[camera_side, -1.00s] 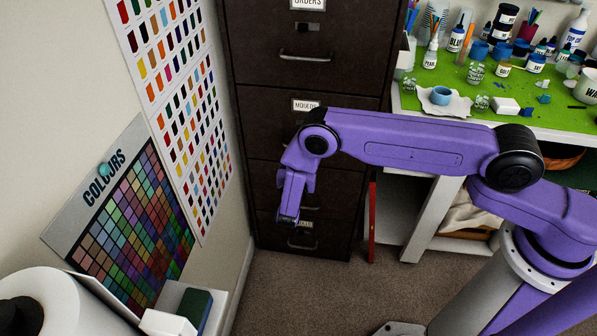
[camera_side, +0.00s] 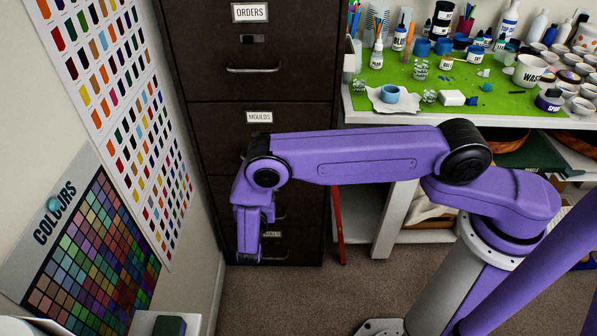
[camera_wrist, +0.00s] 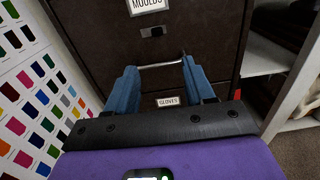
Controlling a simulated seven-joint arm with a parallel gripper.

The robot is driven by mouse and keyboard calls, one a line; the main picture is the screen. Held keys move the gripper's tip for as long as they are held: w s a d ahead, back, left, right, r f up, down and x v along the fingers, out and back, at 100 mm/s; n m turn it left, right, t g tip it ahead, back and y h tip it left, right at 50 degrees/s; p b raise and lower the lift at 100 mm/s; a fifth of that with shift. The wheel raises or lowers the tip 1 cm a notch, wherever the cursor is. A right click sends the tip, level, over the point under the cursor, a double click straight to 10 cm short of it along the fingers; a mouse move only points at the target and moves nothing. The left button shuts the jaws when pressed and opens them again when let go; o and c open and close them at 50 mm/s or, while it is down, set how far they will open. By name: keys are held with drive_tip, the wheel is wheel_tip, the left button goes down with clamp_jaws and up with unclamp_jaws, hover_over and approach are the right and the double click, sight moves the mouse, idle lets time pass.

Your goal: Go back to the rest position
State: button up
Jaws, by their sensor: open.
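My gripper (camera_side: 248,250) hangs down at the end of my purple arm, in front of the lower drawers of a dark filing cabinet (camera_side: 262,82) in the side view. In the wrist view my gripper (camera_wrist: 159,67) shows two blue fingers spread wide apart, with nothing between them. A drawer handle (camera_wrist: 160,64) shows beyond the gap between the fingers. The fingers look apart from the cabinet, but the exact distance cannot be told.
The cabinet drawers are shut. A colour chart board (camera_side: 95,240) and a swatch poster (camera_side: 120,120) are at the left. A green-topped workbench (camera_side: 500,103) with cups and bottles stands at the right. A red upright piece (camera_side: 338,225) is beside the cabinet. Carpet (camera_side: 300,300) lies below.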

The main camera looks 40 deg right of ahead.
drive_tip(key=s+d+r+m+g+y, duration=0.15)
drive_tip(key=s+r+m+g, duration=0.25)
drive_tip(key=r, duration=0.4)
drive_tip(key=s+d+r+m+g+y, duration=0.1)
drive_tip(key=s+d+r+m+g, duration=0.25)
drive_tip(key=r, duration=0.35)
drive_tip(key=s+d+r+m+g+y, duration=0.1)
drive_tip(key=s+d+r+m+y, duration=0.1)
drive_tip(key=s, duration=0.6)
drive_tip(key=s+d+r+m+g+y, duration=0.2)
drive_tip(key=s+r+y, duration=0.2)
drive_tip(key=s, duration=0.5)
drive_tip(key=s+d+r+m+g+y, duration=0.2)
drive_tip(key=s+y, duration=0.3)
drive_tip(key=s, duration=0.4)
drive_tip(key=shift+s+d+r+m, duration=0.25)
drive_tip(key=shift+d+r+m, duration=0.1)
drive_tip(key=shift+r, duration=0.1)
